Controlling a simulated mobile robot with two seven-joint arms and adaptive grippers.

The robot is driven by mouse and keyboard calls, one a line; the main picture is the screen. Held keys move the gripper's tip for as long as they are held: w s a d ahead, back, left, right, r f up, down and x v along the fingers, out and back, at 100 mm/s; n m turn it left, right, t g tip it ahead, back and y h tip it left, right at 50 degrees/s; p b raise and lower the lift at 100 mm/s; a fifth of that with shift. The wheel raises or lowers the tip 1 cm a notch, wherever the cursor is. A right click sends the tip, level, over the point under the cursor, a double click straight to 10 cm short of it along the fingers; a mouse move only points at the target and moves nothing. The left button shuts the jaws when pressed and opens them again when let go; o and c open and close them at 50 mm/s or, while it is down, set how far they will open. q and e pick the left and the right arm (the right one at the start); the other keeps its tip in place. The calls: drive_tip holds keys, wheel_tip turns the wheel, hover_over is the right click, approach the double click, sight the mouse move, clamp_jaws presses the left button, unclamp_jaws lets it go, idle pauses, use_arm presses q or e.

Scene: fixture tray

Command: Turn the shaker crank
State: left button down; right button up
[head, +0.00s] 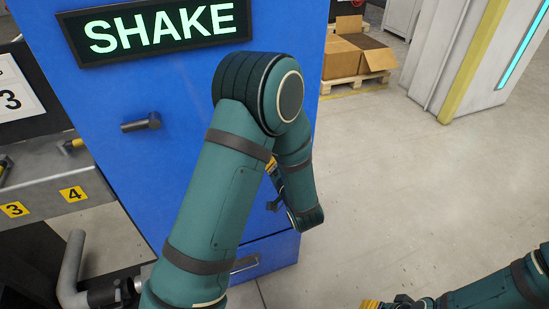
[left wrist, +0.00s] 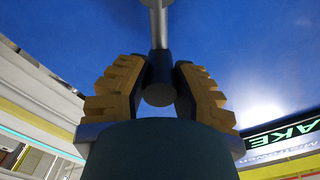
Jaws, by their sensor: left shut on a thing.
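The blue shaker machine (head: 180,80) with a lit green SHAKE sign (head: 160,30) stands in front of me in the head view. In the left wrist view, a grey metal crank arm (left wrist: 159,25) comes down across the blue panel to a dark round crank handle (left wrist: 158,96). My left gripper (left wrist: 160,80) is shut on this handle, one yellow-and-black finger on each side. In the head view my own left arm hides the crank and most of that gripper. My right gripper (head: 372,304) shows only partly at the bottom edge, apart from the machine, its jaws unclear.
A dark peg (head: 141,122) sticks out of the machine's front. A drawer handle (head: 245,264) is low on it. At left is a grey rack with yellow number tags (head: 73,194) and a bent grey tube (head: 72,270). Cardboard boxes (head: 345,58) stand behind; the right floor is clear.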

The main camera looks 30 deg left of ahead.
use_arm(q)
drive_tip(key=c, duration=0.7)
unclamp_jaws()
drive_tip(key=shift+a, duration=0.1)
drive_tip(key=v, duration=1.2)
drive_tip(key=shift+s, duration=0.1)
